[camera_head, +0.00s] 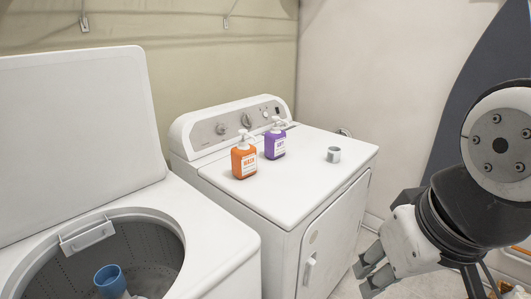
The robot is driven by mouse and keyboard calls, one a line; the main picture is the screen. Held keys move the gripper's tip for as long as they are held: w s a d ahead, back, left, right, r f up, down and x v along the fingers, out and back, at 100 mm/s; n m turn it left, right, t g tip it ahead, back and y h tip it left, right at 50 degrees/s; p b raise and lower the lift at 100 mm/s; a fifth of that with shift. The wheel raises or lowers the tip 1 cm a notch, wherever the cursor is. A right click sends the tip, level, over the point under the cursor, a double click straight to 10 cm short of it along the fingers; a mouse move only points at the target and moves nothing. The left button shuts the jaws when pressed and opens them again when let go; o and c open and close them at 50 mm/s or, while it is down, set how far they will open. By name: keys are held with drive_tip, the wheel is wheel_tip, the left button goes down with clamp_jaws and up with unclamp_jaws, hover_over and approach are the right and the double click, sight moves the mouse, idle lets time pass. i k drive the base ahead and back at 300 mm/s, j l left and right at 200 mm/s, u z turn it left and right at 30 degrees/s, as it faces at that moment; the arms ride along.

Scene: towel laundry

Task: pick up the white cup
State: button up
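The white cup (333,155) is small, with a greyish side, and stands on the right part of the white dryer's top (300,188). My gripper (364,279) is at the lower right, in front of and below the dryer's top in the picture. Its two grey fingers are apart with a gap between them, and nothing shows between them. It does not touch the cup. Nothing hides the cup.
An orange pump bottle (244,161) and a purple pump bottle (275,144) stand left of the cup. The dryer's control panel (235,122) rises behind them. At left, an open washer (215,246) holds a blue cup (107,274). The dryer top around the cup is clear.

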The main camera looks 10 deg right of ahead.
sight(334, 154)
drive_tip(key=l+z, duration=0.15)
drive_tip(key=z, duration=0.2)
drive_tip(key=i+l+u, duration=0.15)
drive_tip(key=i+l, duration=0.2)
drive_tip(key=i+l+u, duration=0.15)
drive_tip(key=i+l, duration=0.2)
drive_tip(key=i+l+u, duration=0.15)
drive_tip(key=i+l, duration=0.15)
drive_tip(key=l, duration=0.2)
